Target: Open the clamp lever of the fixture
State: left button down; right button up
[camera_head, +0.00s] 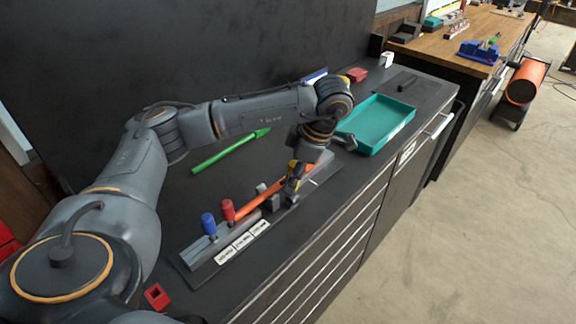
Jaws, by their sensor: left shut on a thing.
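The fixture (203,247) is a long grey base on the dark bench top, with white labels along its front edge. A blue knob (209,223) and a red knob (228,210) stand upright at its near end. The orange clamp lever (262,205) lies low along the fixture, running from near the red knob toward the far end. My left gripper (291,196) reaches down over the lever from above and is shut on it. The fingers and wrist hide part of the lever and the far part of the fixture. My right gripper is not in view.
A teal tray (377,145) lies beyond the fixture, to the right. A small red block (156,296) is at the near end. A dark wall stands behind the bench; open floor lies right.

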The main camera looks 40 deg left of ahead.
pick_arm(q)
jog(key=shift+d+r+y+p, duration=0.25)
jog(key=shift+d+y+p, duration=0.25)
jog(key=shift+y+p, duration=0.25)
jog(key=shift+d+f+y+p, duration=0.3)
jog(key=shift+d+y+p, duration=0.1)
jog(key=shift+y+p, duration=0.35)
jog(key=shift+s, duration=0.1)
jog(key=c, duration=1)
grip_release()
jog(key=shift+f, duration=0.1)
jog(key=v, duration=1.2)
